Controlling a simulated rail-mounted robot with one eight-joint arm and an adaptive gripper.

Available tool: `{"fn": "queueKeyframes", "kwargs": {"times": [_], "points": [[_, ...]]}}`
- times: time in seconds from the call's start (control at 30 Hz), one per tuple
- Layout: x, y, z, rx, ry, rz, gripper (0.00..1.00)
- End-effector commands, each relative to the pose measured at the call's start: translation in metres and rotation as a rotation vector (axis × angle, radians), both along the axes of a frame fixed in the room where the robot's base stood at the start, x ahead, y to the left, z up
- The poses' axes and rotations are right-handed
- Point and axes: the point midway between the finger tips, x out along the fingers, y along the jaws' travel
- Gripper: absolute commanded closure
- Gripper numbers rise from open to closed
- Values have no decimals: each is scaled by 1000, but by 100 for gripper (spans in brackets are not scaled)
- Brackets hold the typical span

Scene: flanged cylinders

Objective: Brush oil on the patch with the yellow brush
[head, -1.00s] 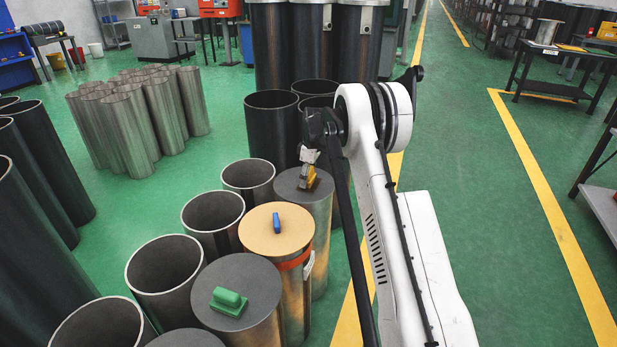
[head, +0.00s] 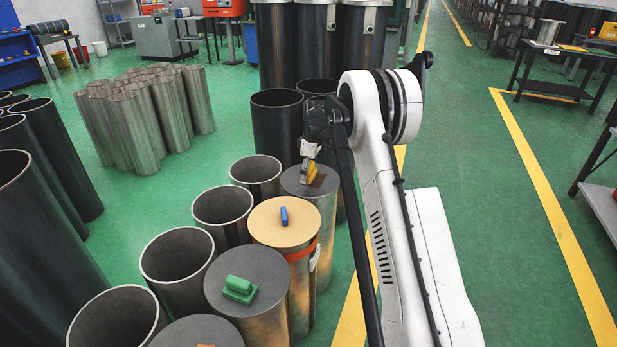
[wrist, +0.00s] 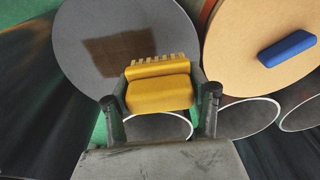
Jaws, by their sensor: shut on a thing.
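The yellow brush (wrist: 160,92) is in my gripper (wrist: 160,100), whose two fingers close on its sides in the wrist view. Its bristle edge points to the far side. The brown square patch (wrist: 117,56) lies on the grey disc top (wrist: 75,45) of a cylinder, just beyond and left of the bristles. In the head view the brush (head: 312,171) is over the grey-topped cylinder (head: 294,186), partly hiding its lid. Whether the bristles touch the lid cannot be told.
Beside it stands a tan-topped cylinder (head: 268,228) with a blue block (head: 284,216). Nearer is a dark-topped cylinder (head: 262,268) with a green block (head: 239,290). Open pipes (head: 178,256) line the left. Tall dark pipes (head: 275,125) stand behind.

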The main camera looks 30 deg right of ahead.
Motion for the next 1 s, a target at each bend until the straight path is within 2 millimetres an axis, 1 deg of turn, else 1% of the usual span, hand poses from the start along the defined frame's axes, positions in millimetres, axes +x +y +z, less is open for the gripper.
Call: {"fn": "queueKeyframes", "kwargs": {"times": [0.03, 0.1, 0.43, 0.57, 1.0], "points": [[0, 1, 7, 0, 0, 0, 67], [0, 1, 14, 0, 0, 1, 67], [1, 4, 40, 0, 0, 4, 67], [1, 4, 43, 0, 0, 5, 67], [1, 4, 43, 0, 0, 4, 67]]}}
